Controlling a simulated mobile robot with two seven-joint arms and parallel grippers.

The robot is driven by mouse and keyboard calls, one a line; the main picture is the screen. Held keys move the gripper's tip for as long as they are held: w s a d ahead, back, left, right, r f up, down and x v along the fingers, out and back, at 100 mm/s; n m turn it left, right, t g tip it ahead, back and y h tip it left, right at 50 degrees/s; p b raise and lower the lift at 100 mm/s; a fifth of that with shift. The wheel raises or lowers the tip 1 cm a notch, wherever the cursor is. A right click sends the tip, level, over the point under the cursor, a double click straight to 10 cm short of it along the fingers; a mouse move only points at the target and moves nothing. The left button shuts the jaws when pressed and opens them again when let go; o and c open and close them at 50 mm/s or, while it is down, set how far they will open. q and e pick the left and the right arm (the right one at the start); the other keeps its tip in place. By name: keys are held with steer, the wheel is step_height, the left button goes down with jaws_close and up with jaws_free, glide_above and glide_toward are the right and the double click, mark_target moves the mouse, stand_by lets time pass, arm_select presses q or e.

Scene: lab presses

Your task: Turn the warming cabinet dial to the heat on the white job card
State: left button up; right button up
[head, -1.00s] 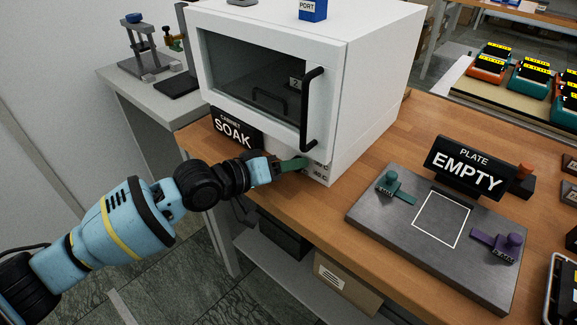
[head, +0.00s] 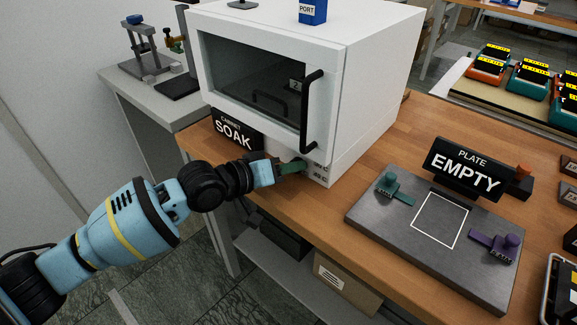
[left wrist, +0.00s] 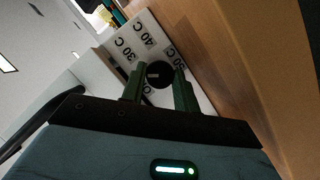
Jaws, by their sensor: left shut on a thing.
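The white warming cabinet (head: 372,85) stands on the wooden bench with its door shut and a black "CABINET SOAK" sign at its lower left. My left gripper (head: 298,165) is at the panel below the door. In the left wrist view its green fingers are shut on the round black dial (left wrist: 159,74), one on each side. The panel (left wrist: 141,38) around the dial reads 30 C, 40 C and 50 C, with another label partly hidden by a finger. A small pale mark shows on the dial, too small to read its direction surely. I cannot make out a white job card. My right gripper is out of view.
A grey plate (head: 372,215) with an "EMPTY" sign (head: 467,169) lies right of the cabinet, holding a teal and a purple clamp. The cabinet's black door handle (head: 311,112) is just above my left gripper. A grey side table (head: 118,84) stands at the left.

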arm_select(q)
steer(key=m+y+p, duration=0.1)
steer(key=m+p, duration=0.1)
steer(key=p, duration=0.1)
steer(key=r+m+t+y+p, duration=0.1)
steer(key=m+y+p, duration=0.1)
steer(key=m+p, duration=0.1)
steer(key=shift+s+d+t+p, duration=0.1)
steer(key=shift+d+t+p, duration=0.15)
steer(key=shift+p, duration=0.5)
steer(key=m+y+p, duration=0.1)
steer(key=m+t+p, duration=0.1)
steer(key=shift+s+f+m+y, duration=0.1)
steer(key=shift+f+m+y, duration=0.1)
steer(key=shift+m+y, duration=0.2)
steer(key=shift+d+f+m+t+y+p, duration=0.15)
steer(key=shift+m+t+y+p, duration=0.2)
steer(key=shift+m+t, duration=0.35)
steer(key=shift+f+m+t+y, duration=0.15)
steer(key=shift+m+t+y, duration=0.15)
steer(key=shift+m, duration=0.6)
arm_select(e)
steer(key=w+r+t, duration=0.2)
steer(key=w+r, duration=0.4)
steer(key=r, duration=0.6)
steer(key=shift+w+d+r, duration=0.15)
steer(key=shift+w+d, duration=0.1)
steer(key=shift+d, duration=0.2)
